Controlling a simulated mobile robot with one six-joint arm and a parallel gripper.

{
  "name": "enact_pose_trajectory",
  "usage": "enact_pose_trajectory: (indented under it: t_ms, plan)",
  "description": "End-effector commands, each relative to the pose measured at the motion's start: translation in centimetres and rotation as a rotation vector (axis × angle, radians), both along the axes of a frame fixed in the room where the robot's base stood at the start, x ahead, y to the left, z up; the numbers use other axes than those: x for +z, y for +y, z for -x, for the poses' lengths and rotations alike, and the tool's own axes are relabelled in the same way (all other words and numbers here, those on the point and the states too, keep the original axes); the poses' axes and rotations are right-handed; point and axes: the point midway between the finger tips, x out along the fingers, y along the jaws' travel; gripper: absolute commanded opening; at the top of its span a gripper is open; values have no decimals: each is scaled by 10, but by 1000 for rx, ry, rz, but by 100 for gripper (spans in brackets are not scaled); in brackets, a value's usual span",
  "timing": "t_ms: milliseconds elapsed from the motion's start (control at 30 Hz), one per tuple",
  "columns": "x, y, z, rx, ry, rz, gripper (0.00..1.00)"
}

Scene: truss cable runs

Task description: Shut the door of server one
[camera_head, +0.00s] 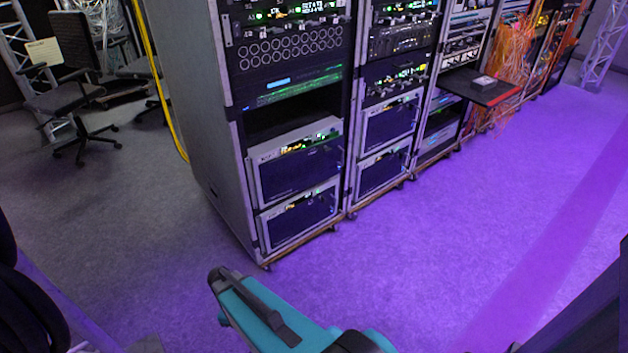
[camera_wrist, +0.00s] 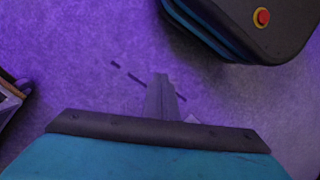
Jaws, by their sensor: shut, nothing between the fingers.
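My gripper (camera_wrist: 161,97) shows in the wrist view as narrow grey fingers shut together, empty, above bare floor and touching nothing. In the head view only teal arm links of mine show at the bottom; I cannot make out the fingers there. The nearest rack (camera_head: 219,130) holds two silver-framed server units low down, an upper one (camera_head: 297,165) and a lower one (camera_head: 300,218). Their dark fronts look flush with the rack. I cannot read any label that marks server one, and I cannot make out an open door.
More racks stand in a row to the right. A black shelf (camera_head: 480,88) with a red edge sticks out from one. Orange cables (camera_head: 512,50) hang beyond it. A yellow cable (camera_head: 153,80) runs down the near rack's left side. An office chair (camera_head: 70,95) stands left. The purple-lit floor is clear.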

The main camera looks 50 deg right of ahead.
Motion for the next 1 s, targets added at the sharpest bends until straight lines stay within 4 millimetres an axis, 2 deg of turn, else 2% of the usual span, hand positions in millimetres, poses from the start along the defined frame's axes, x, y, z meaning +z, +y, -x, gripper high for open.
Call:
enact_pose_trajectory:
  t_ms: [33,200,300,433,633,1000]
  plan:
    - [-3,17,22,-36,26,11,0]
    - [-14,58,77,-182,100,64,0]
    - [-17,76,108,-259,139,102,0]
    - [-19,91,138,-337,175,147,0]
    - [-21,99,157,-392,198,181,0]
    - [-21,100,157,-396,198,182,0]
